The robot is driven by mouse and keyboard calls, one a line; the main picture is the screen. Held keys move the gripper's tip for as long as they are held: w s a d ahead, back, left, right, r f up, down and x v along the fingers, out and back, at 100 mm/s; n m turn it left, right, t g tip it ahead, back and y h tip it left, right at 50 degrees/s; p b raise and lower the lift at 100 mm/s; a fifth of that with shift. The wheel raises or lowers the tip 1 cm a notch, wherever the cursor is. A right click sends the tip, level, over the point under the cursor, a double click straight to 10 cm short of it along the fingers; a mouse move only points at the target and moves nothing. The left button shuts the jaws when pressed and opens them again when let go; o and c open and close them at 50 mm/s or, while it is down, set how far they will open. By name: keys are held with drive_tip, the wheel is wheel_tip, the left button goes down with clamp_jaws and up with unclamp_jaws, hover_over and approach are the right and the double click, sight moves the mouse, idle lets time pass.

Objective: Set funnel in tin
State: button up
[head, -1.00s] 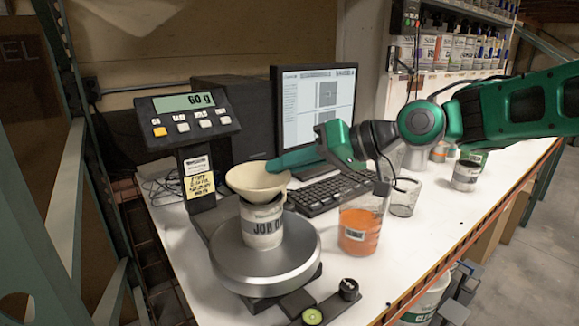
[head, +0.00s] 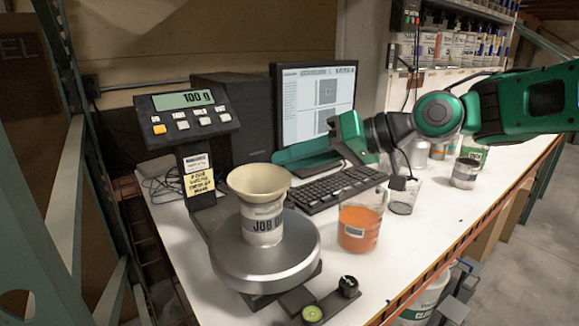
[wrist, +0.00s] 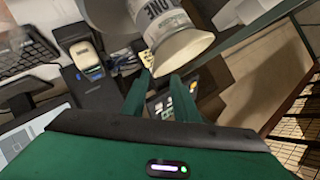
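The tin stands on the round silver scale plate (head: 265,262). In the wrist view the funnel (wrist: 183,48) and tin (wrist: 165,20) show just beyond my fingers. My gripper (head: 283,158) is open and empty, behind and right of the funnel's rim, in front of the monitor. In the wrist view its two green fingers (wrist: 158,86) are spread with nothing between them.
The scale display (head: 185,99) reads 100 g. A keyboard (head: 335,190) lies behind the tin. A beaker of orange liquid (head: 358,222) and a clear cup (head: 402,196) stand to the right. Small round items (head: 313,314) sit at the front edge.

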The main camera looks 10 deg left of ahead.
drive_tip(key=v, duration=0.9)
drive_tip(key=shift+d+r, duration=0.15)
drive_tip(key=shift+d, duration=0.15)
drive_tip(key=d+f+m+t+h, duration=0.1)
drive_tip(key=d+f+m+h, duration=0.3)
drive_tip(key=d, duration=0.5)
drive_tip(key=d+f+m+t+h, duration=0.1)
drive_tip(key=d+f+h, duration=0.1)
drive_tip(key=d+f, duration=0.6)
drive_tip(key=d+f+m+t+h, duration=0.1)
drive_tip(key=d+f+m+h, duration=0.25)
drive_tip(key=d, duration=0.65)
drive_tip(key=s+d+f+m+g+h, duration=0.1)
drive_tip(key=s+d+f+m+g, duration=0.1)
drive_tip(key=s+d, duration=0.6)
drive_tip(key=s+d+f+m+g+h, duration=0.2)
drive_tip(key=s+d+f+m, duration=0.2)
drive_tip(key=s, duration=1)
drive_tip(key=d+f, duration=0.3)
drive_tip(key=d, duration=0.2)
drive_tip(key=shift+s+f+g, duration=0.25)
drive_tip(key=shift+g, duration=0.15)
drive_tip(key=shift+a+h, duration=0.1)
drive_tip(key=shift+h, duration=0.15)
